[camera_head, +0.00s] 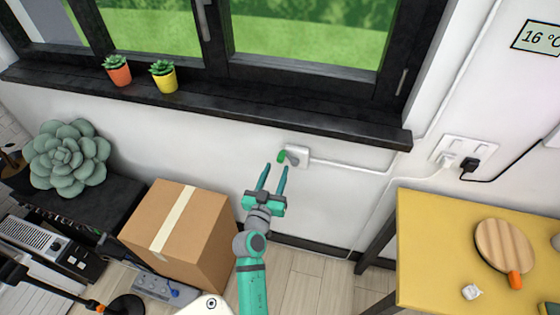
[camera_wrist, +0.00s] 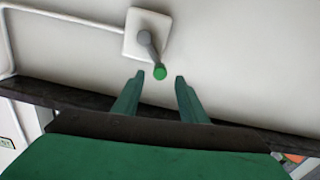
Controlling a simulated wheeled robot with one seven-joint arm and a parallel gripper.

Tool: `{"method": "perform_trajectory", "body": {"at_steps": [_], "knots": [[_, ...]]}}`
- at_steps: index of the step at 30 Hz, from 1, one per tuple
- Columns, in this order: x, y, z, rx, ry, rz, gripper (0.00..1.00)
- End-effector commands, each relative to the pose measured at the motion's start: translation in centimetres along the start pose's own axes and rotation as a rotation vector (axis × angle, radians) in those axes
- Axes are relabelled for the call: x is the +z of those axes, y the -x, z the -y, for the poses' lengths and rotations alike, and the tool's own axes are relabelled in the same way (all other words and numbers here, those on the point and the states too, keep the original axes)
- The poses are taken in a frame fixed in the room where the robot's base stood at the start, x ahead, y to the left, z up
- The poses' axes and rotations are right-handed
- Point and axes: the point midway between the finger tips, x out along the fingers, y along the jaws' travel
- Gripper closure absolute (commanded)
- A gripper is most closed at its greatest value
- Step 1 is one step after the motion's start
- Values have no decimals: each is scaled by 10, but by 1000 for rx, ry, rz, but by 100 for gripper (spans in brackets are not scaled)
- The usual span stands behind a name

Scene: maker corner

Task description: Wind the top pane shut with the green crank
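The crank has a green knob (camera_head: 282,156) on a grey arm, fixed to a small white wall plate (camera_head: 298,155) below the window sill. In the wrist view the green knob (camera_wrist: 160,72) stands just beyond and between the fingertips, with the grey crank arm (camera_wrist: 149,45) running up to the plate (camera_wrist: 150,22). My gripper (camera_head: 273,168) is open and empty, pointing at the wall close to the crank. In the wrist view its two fingers (camera_wrist: 159,78) are spread apart. The fingers do not appear to touch the knob. The top pane is not clearly in view; only lower window parts show.
The dark sill (camera_head: 220,108) juts out above the crank and holds two potted succulents (camera_head: 118,74). A cardboard box (camera_head: 180,232) stands at lower left. A yellow table (camera_head: 440,240) is at right. A white conduit (camera_head: 350,166) runs right from the plate.

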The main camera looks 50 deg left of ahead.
Motion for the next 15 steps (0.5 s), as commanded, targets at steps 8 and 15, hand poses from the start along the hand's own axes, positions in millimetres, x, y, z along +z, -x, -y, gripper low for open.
{"method": "perform_trajectory", "body": {"at_steps": [8, 15], "knots": [[0, -41, 0, -1, 0, 0, 61], [0, -53, 0, -1, 1, 0, 61]]}}
